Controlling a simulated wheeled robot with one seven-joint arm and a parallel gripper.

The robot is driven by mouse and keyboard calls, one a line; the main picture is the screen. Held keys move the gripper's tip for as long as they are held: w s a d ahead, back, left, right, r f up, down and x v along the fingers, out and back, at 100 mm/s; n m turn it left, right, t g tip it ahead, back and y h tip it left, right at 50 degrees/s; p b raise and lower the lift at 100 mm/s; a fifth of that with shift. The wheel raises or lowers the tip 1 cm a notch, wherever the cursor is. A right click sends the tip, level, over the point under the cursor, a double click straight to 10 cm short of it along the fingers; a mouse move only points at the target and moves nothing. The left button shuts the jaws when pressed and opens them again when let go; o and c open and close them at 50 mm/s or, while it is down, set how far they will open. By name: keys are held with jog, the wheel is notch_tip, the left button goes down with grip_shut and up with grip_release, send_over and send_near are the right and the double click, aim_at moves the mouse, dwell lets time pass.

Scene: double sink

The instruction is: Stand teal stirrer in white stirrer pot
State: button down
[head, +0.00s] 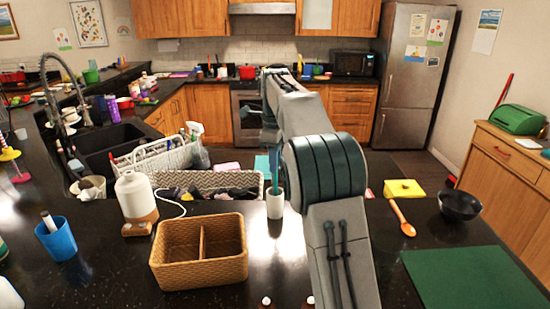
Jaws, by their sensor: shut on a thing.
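The white stirrer pot (275,207) stands upright on the dark counter, near the middle of the head view. The teal stirrer (275,176) is upright, straight above the pot. Its lower end meets the pot's rim in the picture; I cannot tell how deep it sits inside. My gripper (273,150) is above the pot, shut on the upper part of the stirrer. My own arm partly hides the jaws, and they are small in this view.
A two-part wicker basket (200,222) and a white-and-brown bottle (136,200) stand left of the pot. A blue cup (57,238) is farther left. An orange spoon (402,218), black bowl (460,206) and green mat (474,279) lie right of my arm.

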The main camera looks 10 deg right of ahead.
jog(key=shift+f, duration=0.3)
jog(key=c, duration=1.2)
grip_release()
jog(key=shift+c, duration=0.2)
jog(key=shift+r, duration=0.15)
notch_tip(320, 180, up, 14)
jog(key=p, duration=0.3)
jog(key=shift+f+p, duration=0.2)
jog(key=shift+p, duration=0.2)
